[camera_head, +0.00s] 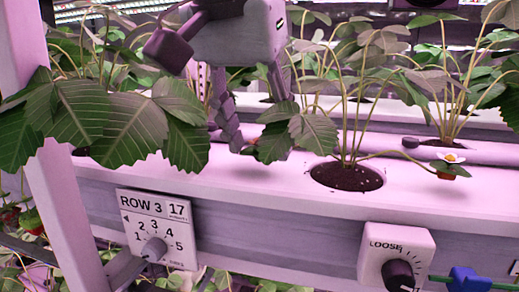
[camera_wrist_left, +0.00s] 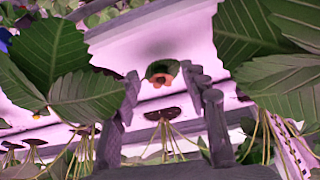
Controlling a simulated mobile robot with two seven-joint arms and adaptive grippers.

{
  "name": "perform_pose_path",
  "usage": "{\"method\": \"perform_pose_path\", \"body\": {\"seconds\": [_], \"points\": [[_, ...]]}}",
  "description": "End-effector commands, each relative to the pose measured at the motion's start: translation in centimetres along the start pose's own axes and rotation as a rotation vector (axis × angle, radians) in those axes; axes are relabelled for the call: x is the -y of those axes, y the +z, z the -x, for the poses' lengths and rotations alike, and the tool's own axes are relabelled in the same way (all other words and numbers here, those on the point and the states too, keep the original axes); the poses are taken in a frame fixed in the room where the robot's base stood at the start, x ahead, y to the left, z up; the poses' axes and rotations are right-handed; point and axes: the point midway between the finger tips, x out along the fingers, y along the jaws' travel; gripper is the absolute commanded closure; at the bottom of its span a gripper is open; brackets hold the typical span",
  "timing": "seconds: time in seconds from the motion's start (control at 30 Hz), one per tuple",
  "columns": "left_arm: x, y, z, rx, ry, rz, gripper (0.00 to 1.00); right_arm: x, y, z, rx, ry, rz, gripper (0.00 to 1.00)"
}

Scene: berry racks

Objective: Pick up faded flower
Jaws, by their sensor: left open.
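My left gripper (camera_head: 250,145) hangs fingers-down at upper middle in the head view, open and empty, among strawberry leaves. In the left wrist view its two fingers (camera_wrist_left: 168,82) stand apart. Between and beyond their tips is a small reddish-brown bloom (camera_wrist_left: 161,78) with dark green around it, against the pale trough; it looks like the faded flower, but its petals are too small to judge. In the head view, leaves and the gripper crowd that place, and I cannot make it out clearly. A white flower with a yellow centre (camera_head: 452,157) sits at the right. My right gripper is out of view.
A white planting trough (camera_head: 240,185) runs across, with a soil hole (camera_head: 346,177) and a leafy plant. Large leaves (camera_head: 110,120) crowd the left, beside a post (camera_head: 62,215). A ROW 3 dial plate (camera_head: 180,235) and a LOOSE knob box (camera_head: 396,250) are on the front.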

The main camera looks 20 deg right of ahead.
Motion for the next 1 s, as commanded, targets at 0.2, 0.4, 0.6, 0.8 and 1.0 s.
{"method": "perform_pose_path", "body": {"seconds": [0.2, 0.4, 0.6, 0.8, 1.0], "points": [[0.0, -0.01, -0.29, -0.001, -0.001, 0.0, 0.55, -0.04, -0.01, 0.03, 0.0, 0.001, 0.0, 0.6], [-0.01, -0.01, -0.26, -0.001, -0.001, 0.0, 0.74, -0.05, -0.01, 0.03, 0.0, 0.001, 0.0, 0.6], [0.0, -0.01, -0.25, -0.001, -0.001, 0.0, 0.88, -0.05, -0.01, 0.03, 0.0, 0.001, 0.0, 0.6], [0.0, -0.01, -0.24, -0.001, -0.001, 0.0, 0.88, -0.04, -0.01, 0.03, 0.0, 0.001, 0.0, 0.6], [-0.03, -0.3, 0.4, -0.002, 0.0, 0.0, 0.88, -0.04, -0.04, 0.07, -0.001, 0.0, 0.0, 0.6]]}}
